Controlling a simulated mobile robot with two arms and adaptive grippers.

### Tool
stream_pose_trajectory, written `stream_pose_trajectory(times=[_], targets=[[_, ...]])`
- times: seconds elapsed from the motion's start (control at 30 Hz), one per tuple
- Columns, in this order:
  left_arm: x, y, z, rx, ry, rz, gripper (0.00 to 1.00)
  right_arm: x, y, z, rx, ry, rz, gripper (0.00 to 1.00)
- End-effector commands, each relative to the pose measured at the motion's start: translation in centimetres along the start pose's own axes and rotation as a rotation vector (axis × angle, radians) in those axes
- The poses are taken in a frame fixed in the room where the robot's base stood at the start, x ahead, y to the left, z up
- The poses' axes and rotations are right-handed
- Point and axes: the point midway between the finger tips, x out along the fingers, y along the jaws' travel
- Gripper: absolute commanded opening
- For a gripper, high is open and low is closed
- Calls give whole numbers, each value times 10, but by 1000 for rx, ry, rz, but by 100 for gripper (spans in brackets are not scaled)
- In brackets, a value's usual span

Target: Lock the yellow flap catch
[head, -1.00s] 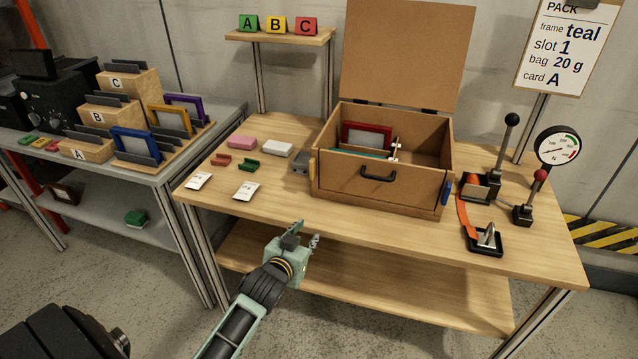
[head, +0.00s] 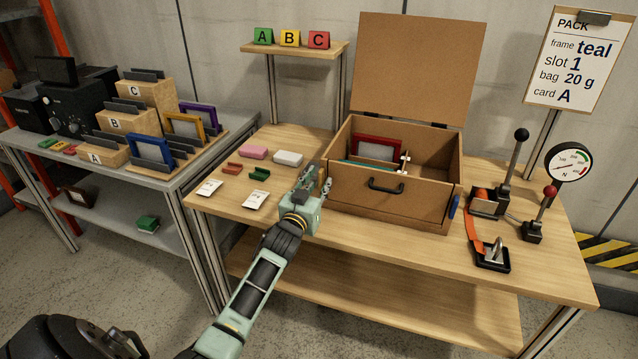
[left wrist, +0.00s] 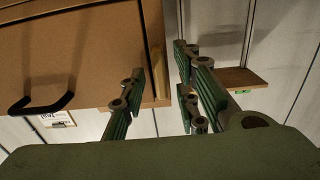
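The brown box (head: 385,205) stands on the wooden table with its lid (head: 408,68) raised. A blue catch (head: 454,207) shows at the right side. My left gripper (head: 318,181) is at the box's front left corner. My right gripper is not in view.
A red frame (head: 377,147) stands inside the box. White packets (head: 255,200) and small coloured blocks (head: 253,152) lie left of it. Levers (head: 515,165), a gauge (head: 568,163) and an orange strap (head: 473,228) are at the right.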

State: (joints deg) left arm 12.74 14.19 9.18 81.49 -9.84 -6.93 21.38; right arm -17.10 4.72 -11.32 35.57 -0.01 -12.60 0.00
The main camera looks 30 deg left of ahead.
Motion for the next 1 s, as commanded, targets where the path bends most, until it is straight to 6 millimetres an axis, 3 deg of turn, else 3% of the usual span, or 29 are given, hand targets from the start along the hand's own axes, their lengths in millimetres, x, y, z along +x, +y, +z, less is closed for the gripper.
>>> stream_pose_trajectory(times=[0.37,0.7,1.0], targets=[[8,0,0,1,0,0,29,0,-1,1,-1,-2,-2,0],[7,0,0,0,-1,0,1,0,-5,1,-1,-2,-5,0],[7,0,0,2,-1,0,0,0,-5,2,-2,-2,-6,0]])
